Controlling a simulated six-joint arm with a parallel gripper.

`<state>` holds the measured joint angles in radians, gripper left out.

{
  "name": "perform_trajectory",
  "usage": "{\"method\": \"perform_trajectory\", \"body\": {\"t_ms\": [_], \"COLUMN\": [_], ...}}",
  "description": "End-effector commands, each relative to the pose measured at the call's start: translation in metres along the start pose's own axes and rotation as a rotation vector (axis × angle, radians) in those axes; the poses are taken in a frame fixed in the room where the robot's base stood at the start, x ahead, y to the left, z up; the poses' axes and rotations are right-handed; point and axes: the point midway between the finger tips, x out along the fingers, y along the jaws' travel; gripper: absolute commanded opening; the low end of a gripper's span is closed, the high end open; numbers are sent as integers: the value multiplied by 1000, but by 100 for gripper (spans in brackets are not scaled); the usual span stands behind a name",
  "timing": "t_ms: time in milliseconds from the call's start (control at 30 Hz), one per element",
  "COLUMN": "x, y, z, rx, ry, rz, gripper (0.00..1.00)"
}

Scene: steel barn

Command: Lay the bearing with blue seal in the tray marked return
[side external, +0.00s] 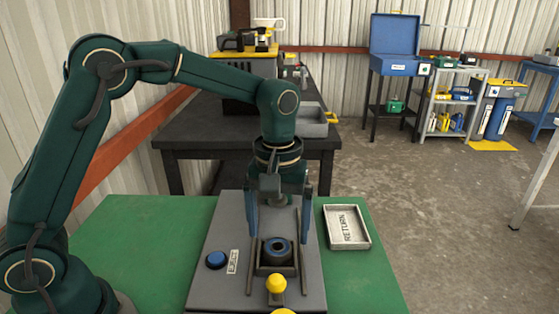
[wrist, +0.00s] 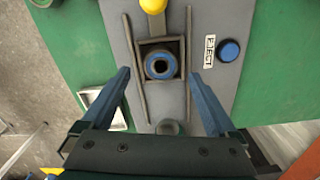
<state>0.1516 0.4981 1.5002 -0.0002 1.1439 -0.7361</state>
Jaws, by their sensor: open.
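The bearing with blue seal (side external: 278,248) sits in a square dark holder (side external: 262,268) on the grey plate. In the wrist view the bearing (wrist: 160,66) is a blue ring with a dark centre, framed by the holder. The tray marked RETURN (side external: 346,227) is a shallow pale tray on the green table, right of the plate. In the wrist view part of it (wrist: 121,118) shows behind my left-hand finger. My gripper (side external: 278,238) is open and empty, pointing down above the bearing. Its two blue fingers (wrist: 160,85) stand wide apart on either side.
Two dark rails (wrist: 188,65) flank the holder. A yellow knob (side external: 276,284) stands in front of it. A blue button (side external: 216,260) with an EJECT label (wrist: 209,52) lies left of the holder in the side view. Green table (side external: 375,275) is clear around the tray.

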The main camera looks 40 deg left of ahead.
Motion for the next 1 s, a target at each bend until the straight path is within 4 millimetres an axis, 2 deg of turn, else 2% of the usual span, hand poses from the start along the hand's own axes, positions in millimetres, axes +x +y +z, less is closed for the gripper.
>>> {"method": "perform_trajectory", "body": {"t_ms": [200, 533, 567, 700, 800, 1000], "x": [25, 29, 29, 29, 29, 28], "y": [-1, 0, 0, 0, 0, 0], "z": [1, 0, 0, 0, 0, 0], "rx": [0, 0, 0, 0, 0, 0], "ry": [-3, 0, 0, 0, 1, 1], "rz": [-3, 1, 1, 1, 1, 1], "gripper": [94, 94, 86, 33, 0, 0]}}
